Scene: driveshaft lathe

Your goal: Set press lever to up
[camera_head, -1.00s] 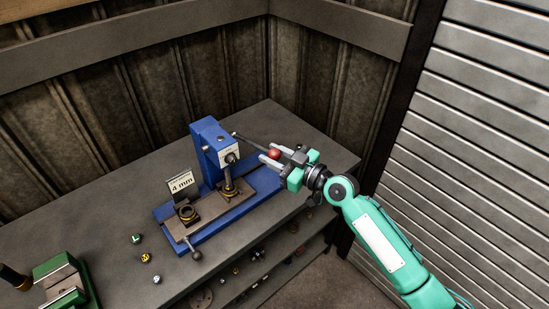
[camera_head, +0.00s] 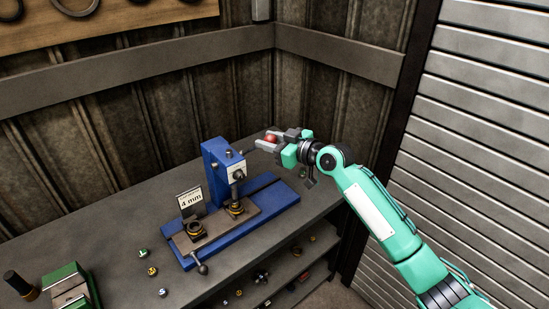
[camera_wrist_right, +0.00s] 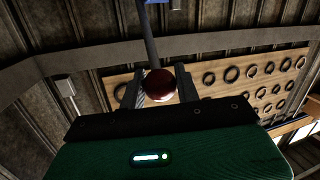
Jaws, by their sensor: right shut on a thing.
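The blue press (camera_head: 222,175) stands on the bench. Its lever (camera_head: 249,153) runs from the press head up and to the right, ending in a red ball knob (camera_head: 271,138). My right gripper (camera_head: 266,140) is shut around the knob, with the lever tilted upward. In the right wrist view, the knob (camera_wrist_right: 160,84) sits between the two fingers, and the dark lever rod (camera_wrist_right: 150,38) leads away toward a bit of blue at the top edge. My left gripper is out of view.
A "4 mm" sign (camera_head: 191,201) stands beside the press. A small handle (camera_head: 201,268) sticks out at the press's front. Several small parts (camera_head: 152,271) and a green fixture (camera_head: 70,288) are on the bench. A corrugated wall (camera_head: 100,135) is close behind.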

